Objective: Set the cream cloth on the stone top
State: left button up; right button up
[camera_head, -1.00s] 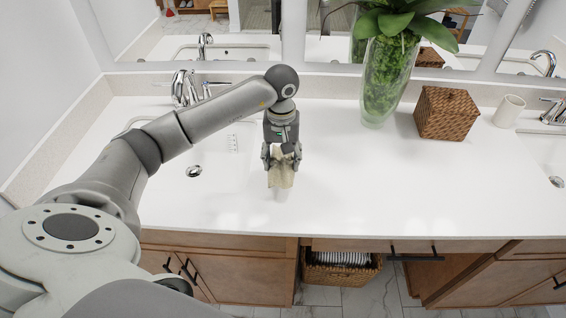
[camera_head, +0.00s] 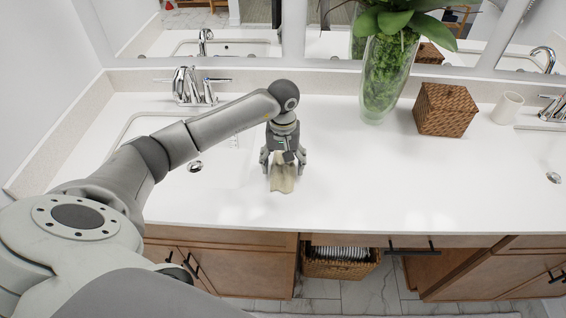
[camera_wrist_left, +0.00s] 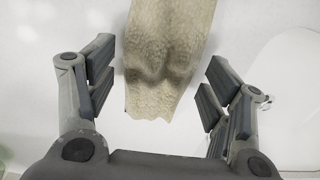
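The cream cloth (camera_head: 283,179) lies on the white stone top (camera_head: 340,190), just right of the left sink. In the left wrist view the cloth (camera_wrist_left: 165,55) is a crumpled strip between the fingers, with a gap on each side. My left gripper (camera_head: 284,168) is open above the cloth, its fingers pointing down and apart from it. Its two spread fingers also show in the left wrist view (camera_wrist_left: 157,95). The cloth's upper part is hidden behind the gripper in the head view. My right gripper is not in view.
A tall glass vase (camera_head: 385,80) with a green plant stands at the back, beside a woven box (camera_head: 444,109) and a white cup (camera_head: 507,108). A chrome faucet (camera_head: 190,87) stands at the back left. The counter right of the cloth is clear.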

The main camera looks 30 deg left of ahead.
aim_at(283, 165)
pick_arm(q)
jog(key=shift+r, duration=0.35)
notch_tip(283, 165, up, 12)
jog(key=b, duration=0.3)
jog(key=shift+f, duration=0.15)
dwell(0.3)
